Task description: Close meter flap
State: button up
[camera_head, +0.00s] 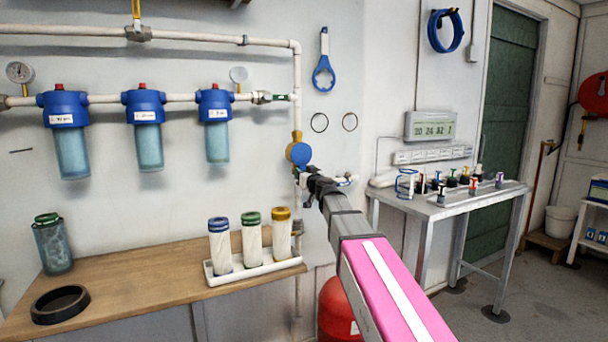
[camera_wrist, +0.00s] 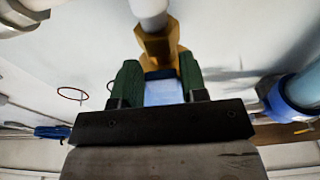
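The water meter (camera_head: 298,153) is a blue round body under a brass fitting on the vertical white pipe. In the head view my gripper (camera_head: 314,184) is just below and right of it, partly overlapping its lower edge. In the wrist view the green fingers of my gripper (camera_wrist: 160,88) stand apart. A pale blue surface of the meter (camera_wrist: 164,93) shows between or beyond them, below the brass fitting (camera_wrist: 157,45). I cannot tell whether the fingers touch it. The flap's own edges and angle cannot be made out.
Blue filter housings (camera_head: 146,105) hang on the wall pipe to the left. Below, a wooden bench (camera_head: 130,290) holds a white tray (camera_head: 255,267) of filter cartridges. A grey table (camera_head: 450,205) with small valves stands right. A red tank (camera_head: 336,310) is beneath my arm.

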jog(key=shift+o, duration=1.2)
jog(key=shift+w+a, duration=0.1)
jog(key=shift+w, duration=0.05)
jog(key=v, duration=1.1)
jog(key=shift+f, duration=0.1)
